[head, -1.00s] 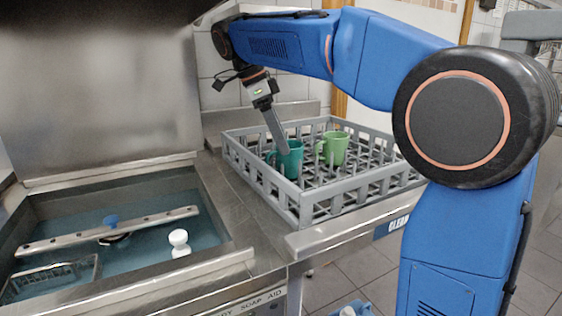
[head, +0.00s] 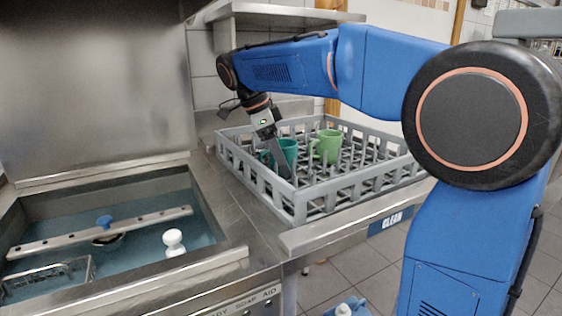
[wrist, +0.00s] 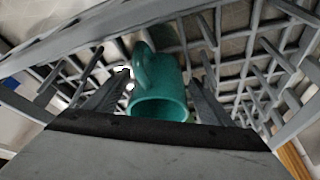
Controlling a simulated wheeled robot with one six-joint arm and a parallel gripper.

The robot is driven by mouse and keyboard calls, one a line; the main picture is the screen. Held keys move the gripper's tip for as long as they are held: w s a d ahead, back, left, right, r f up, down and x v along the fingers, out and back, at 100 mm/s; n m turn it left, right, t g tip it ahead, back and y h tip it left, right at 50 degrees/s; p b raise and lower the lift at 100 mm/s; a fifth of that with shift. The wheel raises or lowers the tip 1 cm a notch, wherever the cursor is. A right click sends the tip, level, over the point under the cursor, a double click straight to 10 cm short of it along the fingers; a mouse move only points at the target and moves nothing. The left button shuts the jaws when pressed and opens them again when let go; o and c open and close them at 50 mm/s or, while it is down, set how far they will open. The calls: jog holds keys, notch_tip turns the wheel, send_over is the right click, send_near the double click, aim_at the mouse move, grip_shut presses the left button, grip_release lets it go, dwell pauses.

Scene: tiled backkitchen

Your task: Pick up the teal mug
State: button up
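The teal mug (head: 290,148) stands in the left part of the grey dish rack (head: 352,188). My gripper (head: 282,162) reaches down into the rack at the near side of the mug and hides part of it. In the wrist view the teal mug (wrist: 160,95) shows its rim towards me and its handle at upper left. The two grey fingers are apart, one on either side of the mug, with gaps visible, so my gripper is open. Whether a finger touches the mug cannot be told.
A green mug (head: 327,146) stands in the rack just right of the teal one. The rack has slatted walls and upright pegs around the mugs. A sink (head: 110,235) with water, a metal bar and a white knob lies to the left.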

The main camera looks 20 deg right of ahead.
jog(key=c, duration=1)
jog(key=shift+c, duration=0.2)
